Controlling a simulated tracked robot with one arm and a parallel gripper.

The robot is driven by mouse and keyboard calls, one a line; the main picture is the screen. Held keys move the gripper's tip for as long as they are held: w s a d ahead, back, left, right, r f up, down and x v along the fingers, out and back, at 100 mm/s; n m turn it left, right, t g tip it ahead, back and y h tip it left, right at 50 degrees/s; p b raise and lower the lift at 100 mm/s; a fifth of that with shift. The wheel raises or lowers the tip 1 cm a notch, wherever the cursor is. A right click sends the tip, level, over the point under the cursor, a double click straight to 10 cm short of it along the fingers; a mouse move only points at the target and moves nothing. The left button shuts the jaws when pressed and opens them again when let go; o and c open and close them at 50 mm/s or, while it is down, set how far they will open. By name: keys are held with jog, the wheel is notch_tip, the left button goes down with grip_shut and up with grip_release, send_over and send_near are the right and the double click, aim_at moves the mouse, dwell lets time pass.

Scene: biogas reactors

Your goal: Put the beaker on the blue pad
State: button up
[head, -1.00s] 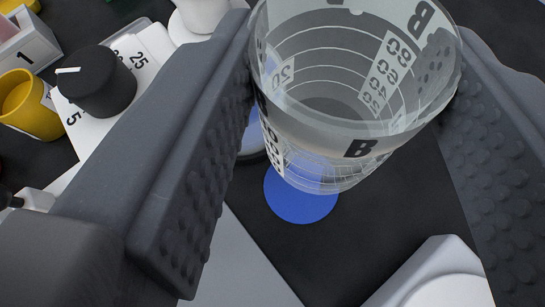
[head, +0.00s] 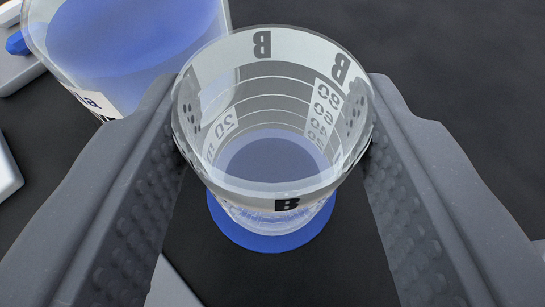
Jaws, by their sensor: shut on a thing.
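The beaker (head: 283,185) is clear, with a letter B and graduation marks, and it looks empty. It stands upright between the two fingers of my gripper (head: 275,135), which is shut on it from both sides. The round blue pad (head: 268,238) lies on the dark surface directly below the beaker. The beaker hides most of the pad, and its blue shows through the beaker's bottom. I cannot tell whether the beaker's base touches the pad or is slightly above it.
A larger clear vessel (head: 75,85) with blue contents and a B label stands close by at the upper left, near my left finger. A white object (head: 5,172) is at the left edge. The dark surface (head: 440,60) at the upper right is clear.

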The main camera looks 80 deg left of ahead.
dwell(0.3)
jog(key=o, duration=0.7)
jog(key=shift+r, duration=0.15)
jog(key=v, duration=1.2)
